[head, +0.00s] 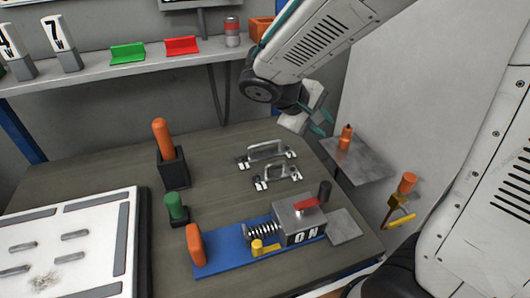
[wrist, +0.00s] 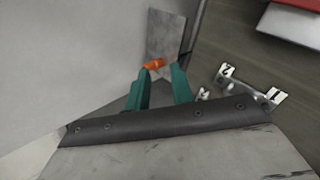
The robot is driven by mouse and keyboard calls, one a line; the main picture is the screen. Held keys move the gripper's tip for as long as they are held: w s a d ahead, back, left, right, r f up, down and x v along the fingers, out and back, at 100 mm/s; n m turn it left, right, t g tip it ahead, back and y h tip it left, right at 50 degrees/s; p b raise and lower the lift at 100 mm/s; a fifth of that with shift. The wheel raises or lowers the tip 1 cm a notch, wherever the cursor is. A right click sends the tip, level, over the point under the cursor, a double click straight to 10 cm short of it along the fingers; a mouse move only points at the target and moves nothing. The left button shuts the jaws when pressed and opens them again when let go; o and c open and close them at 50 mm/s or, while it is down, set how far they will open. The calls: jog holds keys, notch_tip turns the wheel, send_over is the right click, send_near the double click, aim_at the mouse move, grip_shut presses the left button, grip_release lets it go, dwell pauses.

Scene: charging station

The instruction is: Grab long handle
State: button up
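Two silver metal handles lie side by side on the brown table: a longer one (head: 266,151) at the back and a shorter one (head: 277,175) in front of it. Both have white labelled feet. In the wrist view, part of a handle (wrist: 247,87) with feet marked 2 and 1 shows at the right; I cannot tell which handle it is. My gripper (head: 322,121) hangs above and to the right of the handles, apart from them. Its two teal fingers stand apart with nothing held between them; they also show in the wrist view (wrist: 164,78).
An orange-topped item (head: 346,137) stands on a small grey side plate (head: 362,160) to the right. A blue-based device (head: 230,250) with a red lever sits in front. Orange and green grips stand left. A wall shelf (head: 120,75) runs behind.

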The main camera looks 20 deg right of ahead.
jog(key=w+a+f+n+t+h, duration=0.2)
jog(key=w+a+f+n+t, duration=0.25)
jog(key=w, duration=0.45)
jog(key=n+t, duration=0.3)
jog(key=n, duration=0.1)
send_near(260, 145)
jog(key=shift+y, duration=0.3)
jog(key=x, duration=0.5)
jog(key=shift+w+r, duration=0.15)
jog(key=shift+w, duration=0.05)
jog(key=shift+w+d+f, duration=0.2)
jog(key=shift+w, duration=0.05)
jog(key=x, duration=0.7)
jog(key=shift+s+d, duration=0.2)
grip_shut()
